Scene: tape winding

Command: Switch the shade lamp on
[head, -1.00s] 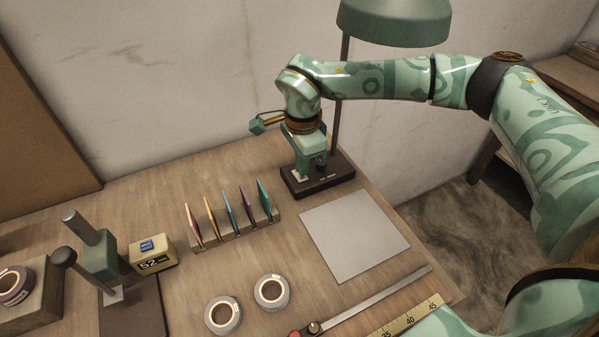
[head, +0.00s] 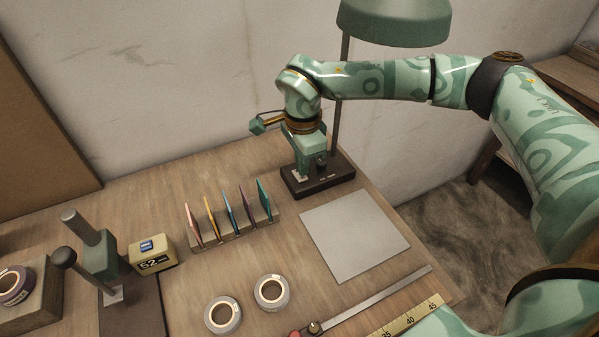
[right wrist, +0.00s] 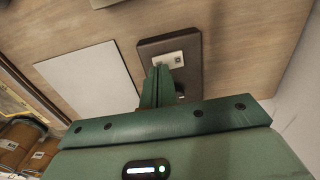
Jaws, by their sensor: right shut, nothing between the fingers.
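The shade lamp has a green shade (head: 394,24) at the top of the head view, on a thin dark post rising from a dark base (head: 338,184) at the back of the table. No glow shows under the shade. My right gripper (head: 302,176) is shut and empty, pointing down at the left part of the base. In the right wrist view the shut fingers (right wrist: 158,73) reach a pale switch plate (right wrist: 182,58) on the base (right wrist: 192,45) and cover part of it. I cannot tell whether they touch it. My left gripper is not in view.
A pale grey square sheet (head: 355,235) lies right in front of the base. A rack of coloured cards (head: 235,236) stands to its left. Two tape rolls (head: 222,314) (head: 271,292), a yellow counter block (head: 152,256) and a metal ruler arm (head: 375,298) are nearer the front.

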